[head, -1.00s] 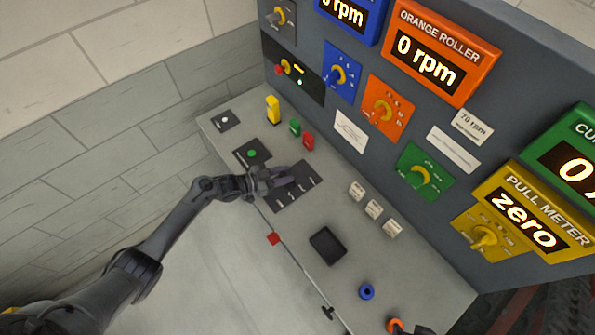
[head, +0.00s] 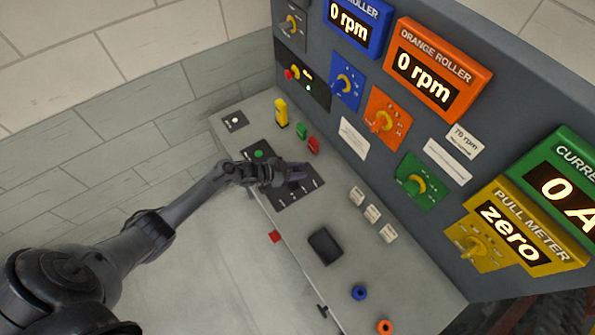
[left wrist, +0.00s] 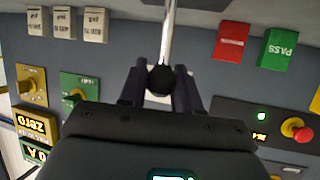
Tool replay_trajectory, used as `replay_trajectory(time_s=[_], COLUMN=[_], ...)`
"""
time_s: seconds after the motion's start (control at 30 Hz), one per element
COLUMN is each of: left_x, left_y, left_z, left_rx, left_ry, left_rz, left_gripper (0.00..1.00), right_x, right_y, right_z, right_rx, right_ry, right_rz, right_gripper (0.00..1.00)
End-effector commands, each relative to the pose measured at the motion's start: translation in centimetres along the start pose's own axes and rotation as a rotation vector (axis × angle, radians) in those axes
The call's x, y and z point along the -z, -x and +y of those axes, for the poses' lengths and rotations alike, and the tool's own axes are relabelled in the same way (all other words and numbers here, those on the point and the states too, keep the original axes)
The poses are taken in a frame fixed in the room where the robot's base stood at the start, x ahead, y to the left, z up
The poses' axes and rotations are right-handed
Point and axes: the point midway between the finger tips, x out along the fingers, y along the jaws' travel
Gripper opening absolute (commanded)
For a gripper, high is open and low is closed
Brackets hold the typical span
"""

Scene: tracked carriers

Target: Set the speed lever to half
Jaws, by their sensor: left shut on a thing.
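The speed lever shows in the left wrist view as a bright metal rod with a black ball knob (left wrist: 160,80). My left gripper (head: 293,173) is over the dark lever plate (head: 283,199) on the console's desk. It also shows in the left wrist view (left wrist: 159,88), where its two fingers are closed on either side of the knob. In the head view the gripper hides the lever, so its exact setting on the plate's scale cannot be told. My right gripper is not in view.
A green button (head: 259,153) sits beside the lever plate. Green (head: 301,130) and red (head: 314,145) blocks and a yellow part (head: 281,112) stand behind it. White blocks (head: 372,214) and a black tray (head: 325,246) lie to the right. The upright panel (head: 330,115) rises behind.

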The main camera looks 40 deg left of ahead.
Motion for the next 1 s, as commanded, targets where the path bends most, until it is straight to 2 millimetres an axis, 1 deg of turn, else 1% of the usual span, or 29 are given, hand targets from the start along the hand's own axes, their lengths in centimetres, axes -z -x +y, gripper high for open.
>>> replay_trajectory(time_s=[0.2,0.23,0.37,0.63,0.77,0.87,1.0], left_x=[0.0,0.0,0.0,0.0,0.0,0.0,-0.1], left_y=[0.0,0.0,0.0,0.1,0.6,1.6,3.7], left_z=[-0.2,-0.2,-0.2,-0.1,-0.1,-0.1,-0.1], left_rx=[0.005,0.005,0.004,0.002,0.002,0.002,0.002], left_ry=[-0.001,-0.001,-0.001,-0.001,-0.001,-0.001,-0.001], left_rz=[0.001,0.001,0.001,0.0,0.0,-0.001,-0.002], left_gripper=[0.0,0.34,0.53,0.53,0.53,0.53,0.53], right_x=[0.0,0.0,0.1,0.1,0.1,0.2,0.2], right_y=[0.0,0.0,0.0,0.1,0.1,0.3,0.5], right_z=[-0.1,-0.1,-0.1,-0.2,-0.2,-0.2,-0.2], right_rx=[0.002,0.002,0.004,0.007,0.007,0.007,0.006], right_ry=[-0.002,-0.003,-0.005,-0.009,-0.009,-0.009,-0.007], right_rz=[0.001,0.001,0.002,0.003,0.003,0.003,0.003], right_gripper=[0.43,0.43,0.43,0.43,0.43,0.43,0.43])
